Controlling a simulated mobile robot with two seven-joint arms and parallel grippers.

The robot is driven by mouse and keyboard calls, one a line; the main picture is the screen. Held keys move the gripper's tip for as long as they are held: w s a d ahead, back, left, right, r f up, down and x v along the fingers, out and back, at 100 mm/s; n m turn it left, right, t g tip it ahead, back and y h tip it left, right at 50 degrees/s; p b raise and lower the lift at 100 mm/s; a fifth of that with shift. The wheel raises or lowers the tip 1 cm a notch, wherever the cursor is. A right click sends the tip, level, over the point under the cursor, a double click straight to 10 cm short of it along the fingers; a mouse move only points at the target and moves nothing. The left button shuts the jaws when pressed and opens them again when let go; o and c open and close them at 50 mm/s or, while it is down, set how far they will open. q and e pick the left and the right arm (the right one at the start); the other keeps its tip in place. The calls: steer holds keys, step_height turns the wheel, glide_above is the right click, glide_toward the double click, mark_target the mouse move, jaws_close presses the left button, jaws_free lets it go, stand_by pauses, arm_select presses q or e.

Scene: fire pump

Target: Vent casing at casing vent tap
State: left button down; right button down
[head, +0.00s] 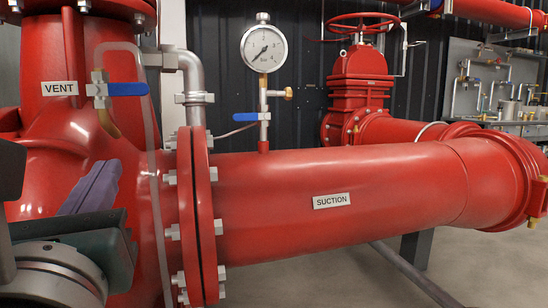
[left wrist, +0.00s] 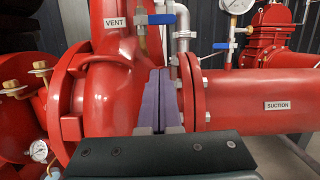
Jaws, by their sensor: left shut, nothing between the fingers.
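The casing vent tap (head: 99,90) is on the red pump casing (head: 110,140), beside a white VENT label (head: 60,88). Its blue lever (head: 128,89) lies level, pointing right, across the upright tap body. My right gripper is not in view.
A clear tube (head: 155,180) runs down right of the tap. A grey pipe (head: 190,75) and bolted flange (head: 193,220) stand close by. The suction pipe (head: 340,180) carries a gauge (head: 264,49) with another blue-handled valve (head: 246,117). Open space lies in front of the casing.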

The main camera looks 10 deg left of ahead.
mark_target(118, 90)
arm_select(q)
steer(key=shift+w+d+f+m, duration=0.3)
steer(key=shift+d+f+m, duration=0.1)
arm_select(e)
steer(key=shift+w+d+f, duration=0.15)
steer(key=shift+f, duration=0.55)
arm_select(q)
steer(key=b+x, duration=0.1)
steer(key=x, duration=0.8)
steer(key=shift+w+a+r, duration=0.1)
steer(key=shift+w+r, duration=0.05)
steer(key=shift+r, duration=0.05)
steer(key=r, duration=0.2)
steer(key=r+p, duration=0.1)
steer(key=r, duration=0.1)
steer(key=shift+w+a, duration=0.15)
steer(key=shift+w, duration=0.05)
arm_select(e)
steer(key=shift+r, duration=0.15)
arm_select(q)
steer(key=shift+a+r, duration=0.1)
steer(key=shift+r, duration=0.05)
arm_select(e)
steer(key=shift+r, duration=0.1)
